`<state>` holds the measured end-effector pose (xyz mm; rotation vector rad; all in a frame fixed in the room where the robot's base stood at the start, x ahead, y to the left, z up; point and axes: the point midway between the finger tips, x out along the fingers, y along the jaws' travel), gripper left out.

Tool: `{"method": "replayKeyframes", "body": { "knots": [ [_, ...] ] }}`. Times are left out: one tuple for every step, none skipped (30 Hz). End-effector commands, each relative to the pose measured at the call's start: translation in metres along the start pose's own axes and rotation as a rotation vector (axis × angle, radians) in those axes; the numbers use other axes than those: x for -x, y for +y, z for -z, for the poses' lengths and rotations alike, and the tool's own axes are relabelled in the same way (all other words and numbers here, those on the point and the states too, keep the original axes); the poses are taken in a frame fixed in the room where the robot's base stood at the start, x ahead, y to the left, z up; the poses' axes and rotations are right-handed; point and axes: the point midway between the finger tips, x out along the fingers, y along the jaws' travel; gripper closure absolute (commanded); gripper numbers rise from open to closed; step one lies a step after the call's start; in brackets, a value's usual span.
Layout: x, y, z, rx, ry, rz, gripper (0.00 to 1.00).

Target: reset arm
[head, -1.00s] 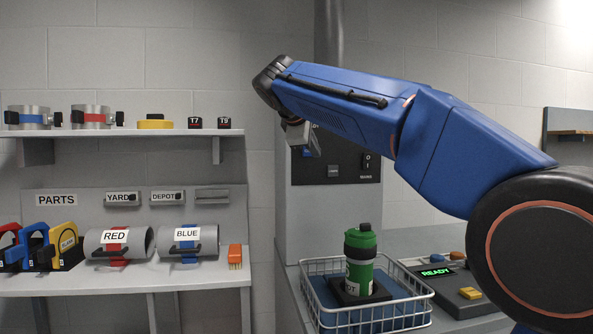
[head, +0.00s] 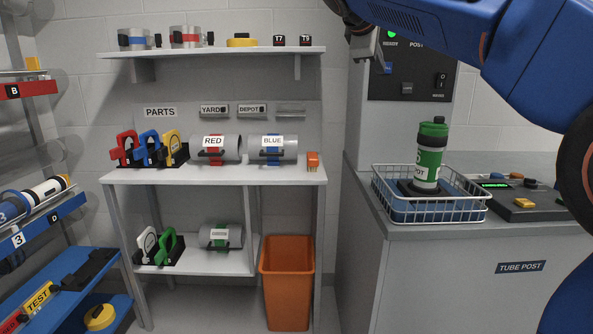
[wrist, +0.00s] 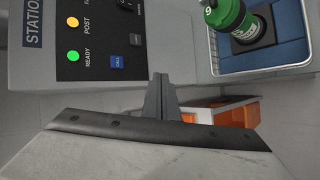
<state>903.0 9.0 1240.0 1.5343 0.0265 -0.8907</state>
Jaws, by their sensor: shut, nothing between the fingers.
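My blue arm (head: 450,40) reaches in from the upper right in the head view. My gripper (head: 366,48) is at its end, partly cut off by the top edge, in front of the left side of the dark control panel (head: 408,75). In the wrist view my gripper (wrist: 160,92) has its fingers shut together with nothing between them. The panel's station label, lit yellow and green lamps and blue call button (wrist: 117,61) show beyond the fingers. My gripper touches nothing that I can see.
A wire basket (head: 385,202) holding an upright green-and-white canister (head: 431,155) stands on the grey counter (head: 400,232). A parts shelf (head: 225,176), an orange bin (head: 287,285) and a blue rack (head: 65,275) stand to the left. Air around the gripper looks clear.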

Motion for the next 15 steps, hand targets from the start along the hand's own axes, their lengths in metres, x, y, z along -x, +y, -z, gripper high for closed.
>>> {"method": "replayKeyframes", "body": {
  "knots": [
    [0.000,0.000,0.000,0.000,0.000,0.000,1.00],
    [-0.001,-0.003,-0.003,-0.006,0.001,0.005,1.00],
    [-0.002,-0.006,-0.006,-0.011,0.002,0.010,1.00],
    [-0.002,-0.008,-0.007,-0.015,0.003,0.014,1.00],
    [-0.003,-0.011,-0.009,-0.019,0.005,0.019,1.00],
    [-0.003,-0.014,-0.012,-0.026,0.007,0.024,1.00],
    [-0.003,-0.016,-0.013,-0.031,0.009,0.029,1.00],
    [-0.004,-0.019,-0.016,-0.036,0.010,0.034,1.00],
    [-0.004,-0.023,-0.019,-0.044,0.012,0.040,1.00],
    [-0.005,-0.026,-0.021,-0.049,0.013,0.046,1.00],
    [-0.006,-0.030,-0.024,-0.056,0.015,0.052,1.00],
    [-0.006,-0.034,-0.028,-0.066,0.017,0.060,1.00],
    [-0.007,-0.038,-0.031,-0.074,0.019,0.066,1.00],
    [-0.008,-0.043,-0.034,-0.082,0.020,0.073,1.00],
    [-0.009,-0.049,-0.037,-0.093,0.024,0.083,1.00]
  ]
}}
